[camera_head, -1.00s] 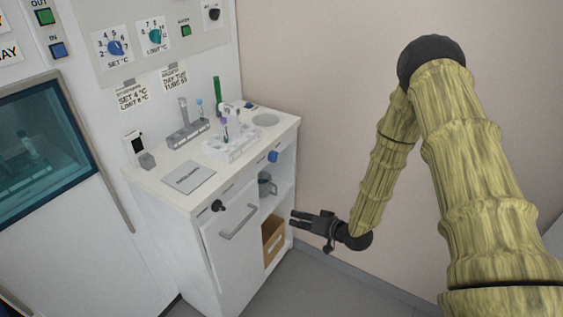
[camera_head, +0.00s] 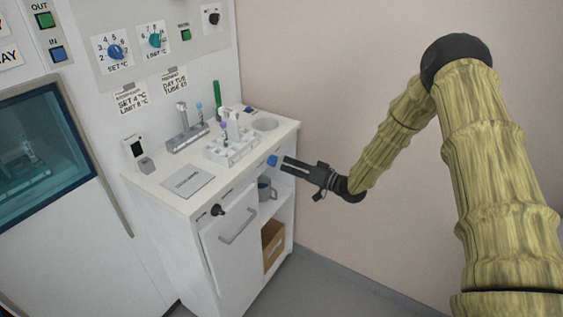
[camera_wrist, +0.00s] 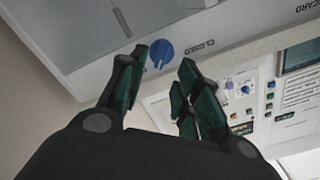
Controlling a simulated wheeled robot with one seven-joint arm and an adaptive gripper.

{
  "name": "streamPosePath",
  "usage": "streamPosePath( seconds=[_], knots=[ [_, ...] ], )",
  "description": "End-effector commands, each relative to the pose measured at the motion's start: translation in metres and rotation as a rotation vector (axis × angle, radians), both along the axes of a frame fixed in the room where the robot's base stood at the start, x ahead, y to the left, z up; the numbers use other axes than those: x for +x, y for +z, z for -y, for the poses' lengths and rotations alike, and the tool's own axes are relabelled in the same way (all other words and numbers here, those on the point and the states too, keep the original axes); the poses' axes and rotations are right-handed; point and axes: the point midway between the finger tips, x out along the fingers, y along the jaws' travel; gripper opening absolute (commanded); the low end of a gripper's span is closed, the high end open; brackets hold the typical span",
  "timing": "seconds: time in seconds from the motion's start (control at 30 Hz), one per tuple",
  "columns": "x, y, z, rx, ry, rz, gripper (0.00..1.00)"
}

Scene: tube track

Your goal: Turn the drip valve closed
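The drip valve is a blue knob (camera_head: 273,160) on the front edge of the white counter, near its right end. In the wrist view the blue knob (camera_wrist: 162,52) has a pale pointer line, and the word "CLOSED" is printed to its right. My gripper (camera_head: 284,167) is just right of the knob in the head view, pointing at it. In the wrist view my gripper (camera_wrist: 160,85) has its fingers spread apart, with the knob beyond and between their tips. The fingers look empty; whether one touches the knob I cannot tell.
Below are a mug (camera_head: 264,188), a cardboard box (camera_head: 272,240) and a door handle (camera_head: 238,226). The space to the right is free.

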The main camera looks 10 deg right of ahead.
Motion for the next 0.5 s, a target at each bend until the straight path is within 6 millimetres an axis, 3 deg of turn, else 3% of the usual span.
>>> streamPosePath(
  seconds=[0.2,0.5],
  knots=[
    [0.020,0.000,-0.021,-0.001,0.001,-0.001,0.33],
    [0.030,0.000,-0.030,-0.001,0.000,-0.001,0.33]
  ],
)
